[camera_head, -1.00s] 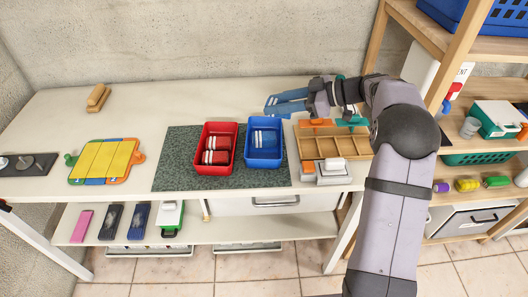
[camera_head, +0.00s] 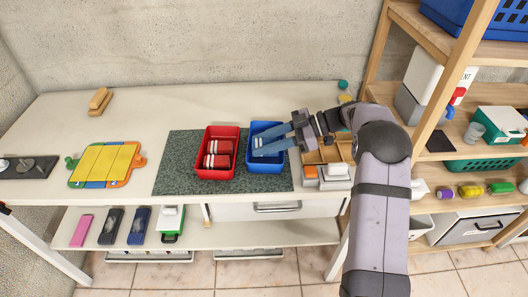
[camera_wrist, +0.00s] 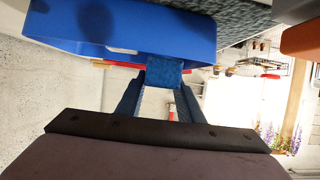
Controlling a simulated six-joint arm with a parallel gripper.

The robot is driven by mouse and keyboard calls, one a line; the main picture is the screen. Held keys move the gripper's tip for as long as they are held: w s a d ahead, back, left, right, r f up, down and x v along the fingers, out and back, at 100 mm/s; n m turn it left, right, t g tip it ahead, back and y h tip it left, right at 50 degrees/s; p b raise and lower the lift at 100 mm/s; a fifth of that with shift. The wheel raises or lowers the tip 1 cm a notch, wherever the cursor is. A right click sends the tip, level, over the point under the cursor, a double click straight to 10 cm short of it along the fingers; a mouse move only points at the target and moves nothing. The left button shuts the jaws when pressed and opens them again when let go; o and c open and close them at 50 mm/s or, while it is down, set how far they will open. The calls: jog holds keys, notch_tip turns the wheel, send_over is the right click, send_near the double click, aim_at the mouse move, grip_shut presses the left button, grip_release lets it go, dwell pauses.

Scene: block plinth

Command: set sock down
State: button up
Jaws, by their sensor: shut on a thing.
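My gripper (camera_head: 258,141) reaches in from the right over the blue bin (camera_head: 268,167), its two fingers spanning the bin's opening. It is shut on a blue sock (camera_wrist: 163,72), which shows between the fingertips in the wrist view. The blue bin's wall (camera_wrist: 110,25) fills the top of that view, close beyond the sock. In the head view the fingers hide much of the bin's inside. White stripes show between them, and I cannot tell whether these belong to the held sock or to one in the bin. The sock's height above the bin floor is unclear.
A red bin (camera_head: 216,173) with red striped socks stands just left of the blue bin, both on a dark speckled mat (camera_head: 180,165). A wooden compartment tray (camera_head: 335,153) lies right, partly under my arm. The table behind the bins is clear.

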jog(key=shift+f, duration=0.3)
notch_tip(320, 180, down, 3)
jog(key=shift+f, duration=0.3)
jog(key=shift+f, duration=0.1)
